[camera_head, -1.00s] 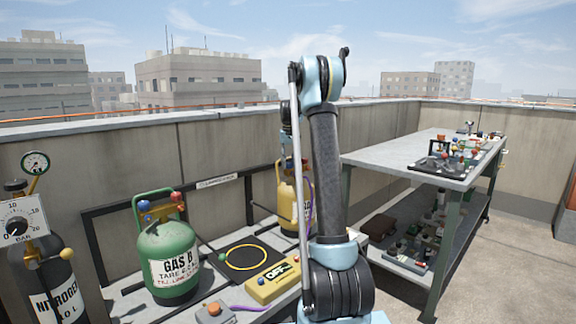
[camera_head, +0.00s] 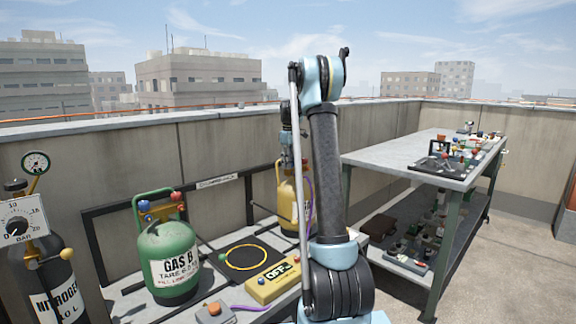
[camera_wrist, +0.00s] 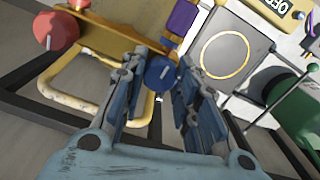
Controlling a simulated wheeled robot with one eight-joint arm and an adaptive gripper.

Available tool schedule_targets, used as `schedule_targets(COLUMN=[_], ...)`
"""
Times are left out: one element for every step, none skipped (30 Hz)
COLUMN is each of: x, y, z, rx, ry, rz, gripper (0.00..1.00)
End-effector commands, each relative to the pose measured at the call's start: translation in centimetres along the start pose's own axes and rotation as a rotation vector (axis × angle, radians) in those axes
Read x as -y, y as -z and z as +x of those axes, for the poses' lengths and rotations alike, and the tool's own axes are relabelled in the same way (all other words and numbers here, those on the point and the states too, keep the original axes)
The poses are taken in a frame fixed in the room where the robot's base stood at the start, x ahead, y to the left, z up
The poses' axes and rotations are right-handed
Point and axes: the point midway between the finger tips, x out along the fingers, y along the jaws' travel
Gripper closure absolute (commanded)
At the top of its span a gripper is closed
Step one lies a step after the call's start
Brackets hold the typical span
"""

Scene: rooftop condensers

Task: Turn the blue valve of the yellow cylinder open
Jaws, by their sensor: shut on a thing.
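The yellow cylinder (camera_head: 287,196) stands on the low bench behind my arm, which partly hides it. In the wrist view its yellow top frame (camera_wrist: 75,92) lies at the left, with a red valve knob (camera_wrist: 56,30) at the upper left. The blue valve (camera_wrist: 160,72) shows as a round blue knob with a white mark. My gripper (camera_wrist: 163,80) is at the blue valve, with its fingers on both sides of the knob, shut on it.
A green cylinder marked GAS B (camera_head: 172,255) and a black nitrogen cylinder (camera_head: 45,275) stand at the left. A yellow box marked OFF (camera_head: 272,282) and a yellow ring (camera_head: 245,257) are on the low bench. A cluttered grey table (camera_head: 385,158) stands at the right.

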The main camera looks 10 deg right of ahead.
Motion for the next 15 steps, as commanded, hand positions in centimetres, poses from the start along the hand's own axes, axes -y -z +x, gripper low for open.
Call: schedule_targets(x=[0.07,0.07,0.07,0.07,0.06,0.06,0.06,0.06,0.05,0.05,0.05,0.05,0.05,0.04,0.04], y=[-0.1,-0.1,-0.1,-0.1,-0.11,-0.11,-0.11,-0.11,-0.11,-0.11,-0.11,-0.11,-0.11,-0.11,-0.11], z=[0.04,0.04,0.04,0.04,0.04,0.04,0.04,0.04,0.04,0.04,0.04,0.03,0.03,0.03,0.03], rx=[0.002,0.002,0.002,0.002,0.002,0.002,0.002,0.002,0.002,0.002,0.002,0.002,0.002,0.002,0.002], ry=[0.002,0.002,0.002,0.002,0.002,0.002,0.002,0.002,0.002,0.002,0.002,0.002,0.002,0.002,0.002], rz=[-0.013,-0.021,-0.03,-0.036,-0.04,-0.045,-0.047,-0.05,-0.052,-0.053,-0.054,-0.054,-0.054,-0.054,-0.054], gripper=[0.95,0.95,0.95,0.95,0.95,0.95,0.95,0.95,0.95,0.95,0.95,0.95,0.95,0.95,0.95])
